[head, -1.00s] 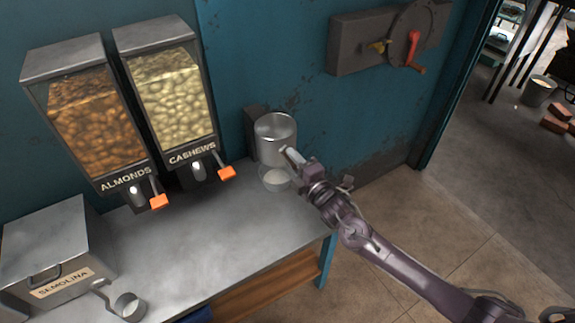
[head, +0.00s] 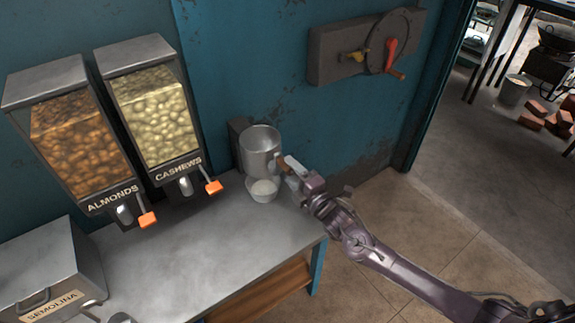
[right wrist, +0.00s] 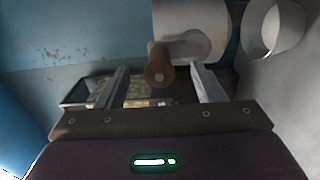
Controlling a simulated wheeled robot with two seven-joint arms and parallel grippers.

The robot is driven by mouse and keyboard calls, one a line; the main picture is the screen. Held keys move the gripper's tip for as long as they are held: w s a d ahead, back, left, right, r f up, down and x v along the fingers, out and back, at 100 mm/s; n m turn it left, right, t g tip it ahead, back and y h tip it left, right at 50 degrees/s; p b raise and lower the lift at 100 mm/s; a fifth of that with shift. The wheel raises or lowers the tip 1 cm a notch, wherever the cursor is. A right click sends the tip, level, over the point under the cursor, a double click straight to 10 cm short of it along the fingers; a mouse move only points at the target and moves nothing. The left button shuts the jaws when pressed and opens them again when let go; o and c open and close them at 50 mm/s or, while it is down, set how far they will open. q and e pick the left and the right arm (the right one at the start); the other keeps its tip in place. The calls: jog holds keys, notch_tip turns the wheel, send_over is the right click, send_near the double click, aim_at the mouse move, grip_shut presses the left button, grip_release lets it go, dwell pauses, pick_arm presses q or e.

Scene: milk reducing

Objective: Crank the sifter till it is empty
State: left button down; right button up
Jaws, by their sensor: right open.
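The sifter (head: 259,146) is a shiny metal cylinder at the back right of the counter, against the wall. In the right wrist view the sifter (right wrist: 197,22) fills the top, with its brown crank knob (right wrist: 158,68) pointing at the camera. A small bowl (head: 262,195) holding white powder is below the sifter; it also shows in the wrist view (right wrist: 275,38). My right gripper (head: 288,166) is open beside the sifter, with the knob between its fingers and space on both sides. The inside of the sifter cannot be made out. My left gripper is out of view.
Almond (head: 75,145) and cashew (head: 150,115) dispensers stand at the left, with a semolina box (head: 45,265) in front of them. A wall-mounted grey box with a red lever (head: 390,55) is above right. The middle of the counter (head: 190,255) is clear.

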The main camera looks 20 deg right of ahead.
jog(key=p+v, duration=0.4)
jog(key=v, duration=0.5)
dwell(0.4)
jog(key=s+d+f+m+g+h+b, duration=0.1)
jog(key=s+d+f+m+g+h, duration=0.2)
jog(key=f, duration=0.8)
jog(key=s+d+f+m+g+h+b, duration=0.1)
jog(key=s+d+f+m+g, duration=0.2)
jog(key=s+f, duration=0.5)
jog(key=s+d+f+m+g+h+b, duration=0.1)
jog(key=s+d+f+m+h, duration=0.3)
jog(key=f, duration=0.9)
jog(key=s+a+f+m+g, duration=0.2)
jog(key=s+f, duration=0.3)
jog(key=s, duration=0.4)
jog(key=s+a+f+m+g+y+b, duration=0.1)
jog(key=s+f+m+g, duration=0.3)
jog(key=s, duration=0.5)
jog(key=s+a+f+m+g+b, duration=0.1)
jog(key=s+a+f+m+g, duration=0.2)
jog(key=s+f, duration=0.4)
jog(key=s, duration=0.3)
jog(key=shift+a+f+m+y, duration=0.25)
jog(key=shift+a+m+y, duration=0.05)
jog(key=shift+a+y, duration=0.1)
